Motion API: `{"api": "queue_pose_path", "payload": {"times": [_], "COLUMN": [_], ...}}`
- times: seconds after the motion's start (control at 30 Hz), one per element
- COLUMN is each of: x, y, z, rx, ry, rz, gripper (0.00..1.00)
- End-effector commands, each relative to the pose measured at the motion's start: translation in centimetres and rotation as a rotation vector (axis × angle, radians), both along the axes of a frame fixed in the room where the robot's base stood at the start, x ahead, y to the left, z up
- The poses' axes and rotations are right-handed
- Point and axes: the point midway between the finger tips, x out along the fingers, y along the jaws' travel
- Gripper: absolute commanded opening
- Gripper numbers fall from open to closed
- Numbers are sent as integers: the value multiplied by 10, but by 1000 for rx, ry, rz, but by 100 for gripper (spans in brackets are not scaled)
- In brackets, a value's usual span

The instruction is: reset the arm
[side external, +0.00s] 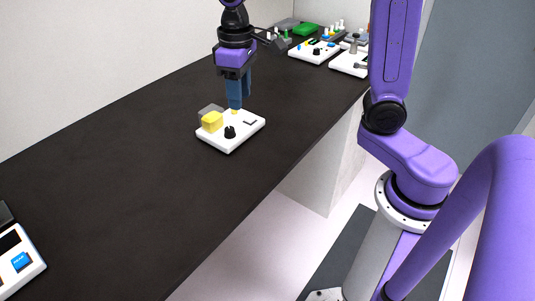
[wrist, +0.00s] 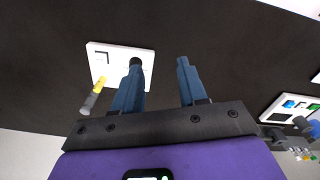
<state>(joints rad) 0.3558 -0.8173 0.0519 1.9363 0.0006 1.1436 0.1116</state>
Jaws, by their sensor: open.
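My gripper (side external: 236,104) points down with its blue fingers over the back part of a white device (side external: 228,145) on the dark counter. In the wrist view my gripper (wrist: 159,64) is open, with nothing between its fingers. The device has a yellow block (side external: 212,121) with a grey clear part behind it, and a black knob (side external: 230,132). The white device (wrist: 98,62) also shows in the wrist view, partly hidden by the left finger. I cannot tell whether the fingertips touch the device.
Other white devices (side external: 314,51) stand at the far end of the counter, with a green object (side external: 306,29) near them. Another white device with a blue button (side external: 21,261) is at the near left. The dark counter (side external: 120,165) between is clear.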

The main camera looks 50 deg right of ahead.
Motion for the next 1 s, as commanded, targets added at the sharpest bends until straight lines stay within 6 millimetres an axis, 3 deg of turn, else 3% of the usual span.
{"api": "queue_pose_path", "payload": {"times": [0.33, 0.7, 0.83, 1.0], "x": [-91, -186, -211, -228], "y": [5, -16, -25, -33], "z": [-18, -42, -49, -54], "rx": [5, 10, 12, 14], "ry": [-7, -13, -15, -15], "rz": [293, 596, 679, 737], "gripper": [42, 42, 42, 42]}}
